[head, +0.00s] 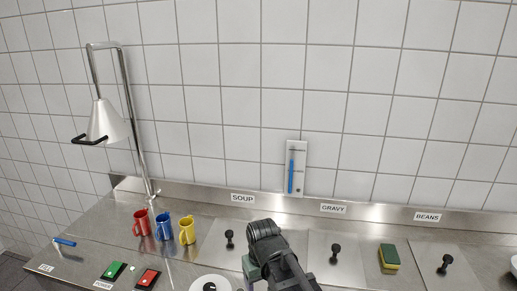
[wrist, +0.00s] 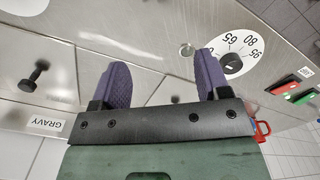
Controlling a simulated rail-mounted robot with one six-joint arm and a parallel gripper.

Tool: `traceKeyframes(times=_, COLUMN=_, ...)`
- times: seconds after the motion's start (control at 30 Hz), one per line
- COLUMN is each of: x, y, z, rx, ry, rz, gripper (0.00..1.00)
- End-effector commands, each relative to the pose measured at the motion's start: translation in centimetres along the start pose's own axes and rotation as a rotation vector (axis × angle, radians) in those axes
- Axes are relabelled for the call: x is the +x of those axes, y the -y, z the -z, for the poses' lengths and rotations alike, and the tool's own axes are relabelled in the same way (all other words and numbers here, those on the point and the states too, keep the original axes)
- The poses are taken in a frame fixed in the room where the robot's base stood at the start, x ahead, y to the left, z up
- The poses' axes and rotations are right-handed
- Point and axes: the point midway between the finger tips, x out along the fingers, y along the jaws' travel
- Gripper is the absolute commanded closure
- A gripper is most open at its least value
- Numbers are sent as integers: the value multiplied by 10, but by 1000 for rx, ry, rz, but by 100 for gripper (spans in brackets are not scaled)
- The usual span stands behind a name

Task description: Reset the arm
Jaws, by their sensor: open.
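My gripper (wrist: 160,72) shows in the wrist view with its two purple fingers spread apart and nothing between them. It points down over the steel counter, near the white temperature dial (wrist: 232,54). In the head view my arm comes up from the bottom edge at the middle, and the fingertips are mostly hidden there. The dial (head: 210,284) shows left of the arm, at the bottom edge.
Green (head: 114,270) and red (head: 148,278) switches sit in front. Knobbed lids flank my arm. A sponge (head: 389,256) lies right. The tiled wall (head: 230,100) rises behind.

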Motion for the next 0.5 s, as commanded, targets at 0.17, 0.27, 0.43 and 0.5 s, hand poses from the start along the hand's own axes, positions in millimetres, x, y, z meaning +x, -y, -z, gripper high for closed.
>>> traceKeyframes(times=0.17, x=0, y=-100, z=-101, rx=355, ry=0, rz=1, gripper=31)
traceKeyframes(times=0.27, x=0, y=-129, z=-117, rx=435, ry=0, rz=1, gripper=31)
traceKeyframes(times=0.43, x=0, y=-138, z=-119, rx=455, ry=0, rz=1, gripper=31)
traceKeyframes(times=0.5, x=0, y=-138, z=-119, rx=454, ry=0, rz=0, gripper=31)
